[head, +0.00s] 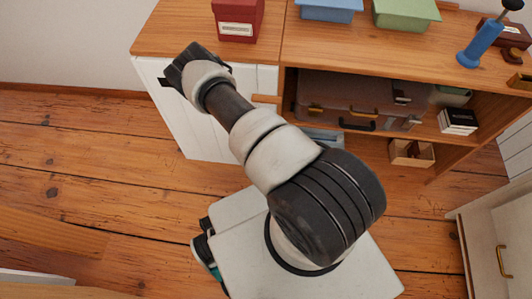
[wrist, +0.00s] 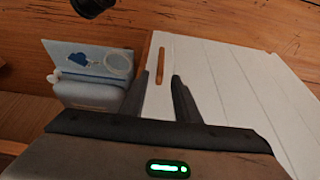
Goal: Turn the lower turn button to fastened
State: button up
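The lower turn button (wrist: 162,60) is a narrow orange-brown wooden bar on the white slatted door (wrist: 215,85). In the wrist view it lies lengthwise beside the door's edge, parallel to the wooden upright (wrist: 149,62). My gripper (wrist: 167,78) is open and empty, its two dark fingers apart near the bar's near end. I cannot tell whether they touch it. In the head view another wooden turn button (head: 266,98) lies crosswise at the edge of the white door (head: 178,108). There the lower button is hidden behind my arm, and my fingertips are not clear.
The open shelf beside the door holds a brown suitcase (head: 350,98) and a pale blue box (wrist: 90,92). A red box (head: 238,18), a blue box (head: 328,8) and a green box (head: 405,12) stand on the cabinet top. The plank floor (head: 90,150) at the left is clear.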

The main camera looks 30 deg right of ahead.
jog(key=b+x, duration=0.1)
jog(key=x, duration=0.4)
jog(key=shift+f, duration=0.2)
grip_shut()
